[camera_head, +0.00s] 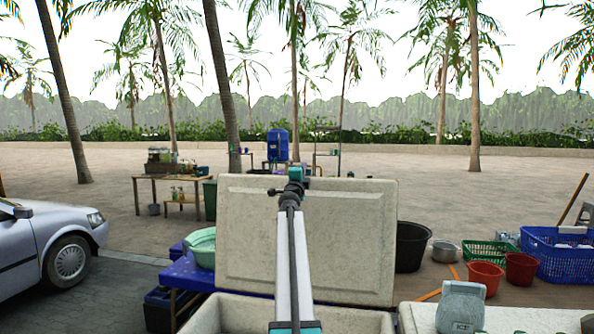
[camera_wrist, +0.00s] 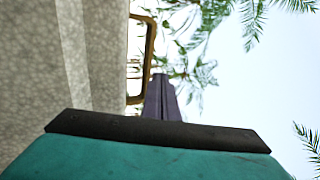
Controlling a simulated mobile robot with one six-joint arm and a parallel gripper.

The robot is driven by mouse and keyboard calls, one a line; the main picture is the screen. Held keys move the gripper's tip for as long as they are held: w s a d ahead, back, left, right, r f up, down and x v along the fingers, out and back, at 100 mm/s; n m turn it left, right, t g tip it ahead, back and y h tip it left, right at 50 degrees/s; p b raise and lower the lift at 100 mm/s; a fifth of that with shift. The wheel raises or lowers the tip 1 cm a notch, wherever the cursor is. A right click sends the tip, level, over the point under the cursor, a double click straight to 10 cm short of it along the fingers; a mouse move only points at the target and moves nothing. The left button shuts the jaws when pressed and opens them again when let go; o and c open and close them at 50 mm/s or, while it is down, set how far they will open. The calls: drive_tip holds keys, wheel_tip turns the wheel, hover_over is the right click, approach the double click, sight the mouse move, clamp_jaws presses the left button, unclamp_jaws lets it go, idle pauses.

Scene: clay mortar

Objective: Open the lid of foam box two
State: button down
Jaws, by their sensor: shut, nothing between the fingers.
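A pale speckled foam box (camera_head: 235,311) stands at the bottom centre of the head view. Its lid (camera_head: 345,235) stands raised, nearly upright, behind the open top. No number shows on it. My gripper (camera_head: 273,192) is at the lid's upper edge, with my arm in front of the lid. In the wrist view my dark fingers (camera_wrist: 162,99) are shut and empty. A brass-coloured handle (camera_wrist: 151,45) shows beside them, along the edge of the speckled lid surface (camera_wrist: 95,55). I cannot tell whether the fingers touch the handle. The box's inside is mostly hidden.
A second pale box (camera_head: 530,317) is at bottom right, with a grey item marked ICE (camera_head: 461,306) on it. A blue table (camera_head: 190,274) bears a green basin (camera_head: 202,247). A black tub (camera_head: 411,246), red buckets (camera_head: 521,269) and a car (camera_head: 45,248) stand around.

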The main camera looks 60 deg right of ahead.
drive_tip(key=s+a+p, duration=0.1)
drive_tip(key=s+a, duration=0.4)
drive_tip(key=a, duration=0.8)
drive_tip(key=shift+f, duration=0.15)
idle(0.6)
idle(0.5)
